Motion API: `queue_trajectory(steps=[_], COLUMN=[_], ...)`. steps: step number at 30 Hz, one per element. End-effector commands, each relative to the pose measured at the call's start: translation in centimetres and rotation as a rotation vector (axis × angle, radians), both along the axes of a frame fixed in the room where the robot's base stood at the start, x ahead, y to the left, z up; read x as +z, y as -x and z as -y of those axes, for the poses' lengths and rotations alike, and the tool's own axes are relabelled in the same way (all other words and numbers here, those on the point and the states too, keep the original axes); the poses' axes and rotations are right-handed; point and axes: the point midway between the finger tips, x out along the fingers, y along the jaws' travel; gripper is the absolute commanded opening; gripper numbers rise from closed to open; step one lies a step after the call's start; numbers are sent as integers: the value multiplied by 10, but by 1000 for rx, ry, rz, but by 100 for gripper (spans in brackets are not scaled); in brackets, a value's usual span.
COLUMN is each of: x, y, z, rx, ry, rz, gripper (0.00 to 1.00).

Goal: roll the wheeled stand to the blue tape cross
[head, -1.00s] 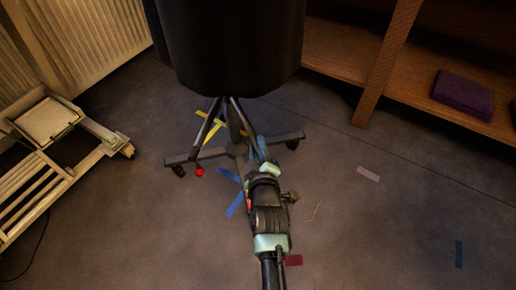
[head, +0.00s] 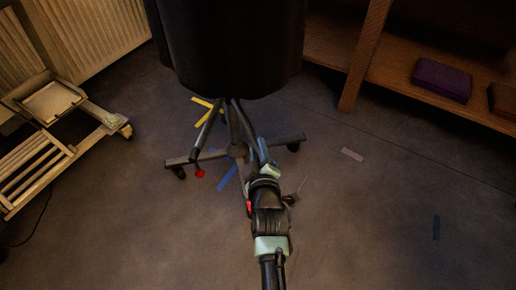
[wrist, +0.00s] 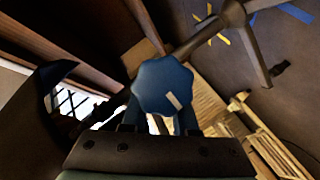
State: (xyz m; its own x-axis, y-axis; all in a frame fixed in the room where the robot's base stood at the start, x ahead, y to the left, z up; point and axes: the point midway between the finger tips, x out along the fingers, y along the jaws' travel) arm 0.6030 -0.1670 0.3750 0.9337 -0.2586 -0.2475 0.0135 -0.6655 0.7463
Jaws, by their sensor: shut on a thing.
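The wheeled stand carries a large dark cylindrical body (head: 232,50) on a pole. Its low base (head: 238,152) has spread legs with casters and a small red part (head: 200,173). My gripper (head: 262,162) is shut on the stand, low at the near right of the pole. In the wrist view a blue lobed knob (wrist: 165,88) with a pale mark sits at the jaws; the fingertips are mostly hidden. The blue tape cross (head: 228,177) lies on the floor just in front of the base's middle, partly hidden by the base and my arm.
A pale wooden slatted cart (head: 60,140) stands at left by a radiator (head: 100,35). A wooden shelf (head: 400,75) with a purple box (head: 442,79) is at right. Yellow tape (head: 205,108), pink tape (head: 352,154) and a dark blue strip (head: 436,228) mark the floor. Floor at right is clear.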

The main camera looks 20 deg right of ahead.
Motion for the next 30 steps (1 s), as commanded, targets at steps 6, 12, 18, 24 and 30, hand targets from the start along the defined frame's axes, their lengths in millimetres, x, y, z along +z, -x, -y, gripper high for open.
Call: queue_trajectory(steps=[6,12,18,24,30], x=[-12,-8,-3,8,18], y=[9,6,12,42,82], z=[10,7,4,-5,-15], rx=[-21,-15,-12,-13,-14], ry=[-5,-4,-4,-5,-4], rz=[-25,-16,-15,-15,-19], gripper=[53,57,57,57,57])
